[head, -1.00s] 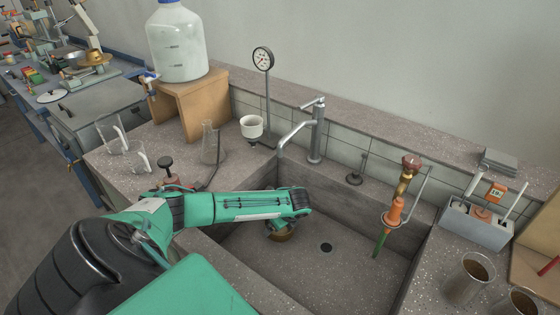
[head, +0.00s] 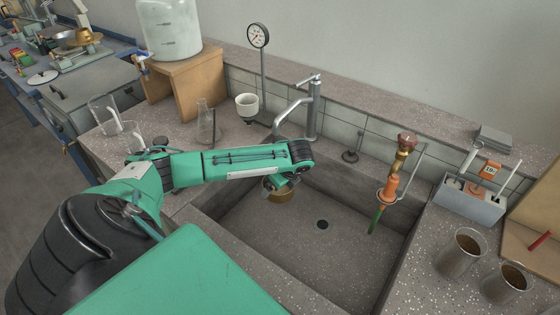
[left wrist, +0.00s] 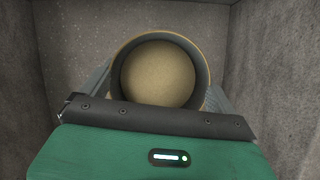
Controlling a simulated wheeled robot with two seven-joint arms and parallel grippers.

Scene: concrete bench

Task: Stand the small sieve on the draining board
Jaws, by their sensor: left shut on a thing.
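The small sieve is a round brass-coloured ring (head: 279,195), partly hidden by my arm in the head view. The left wrist view looks straight into it: a gold rim and a tan mesh disc (left wrist: 158,73). My left gripper (head: 279,184) is shut on the sieve, with fingers on opposite sides of its rim. It holds the sieve inside the sink (head: 300,245), near the back left of the basin and apparently above the floor. I cannot tell a separate draining board from the speckled bench top around the sink. My right gripper is not in view.
A tap (head: 312,110) stands behind the sink, and an orange-handled fitting with a green tube (head: 388,188) is at its right. Two brown-filled beakers (head: 462,252) occupy the right bench.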

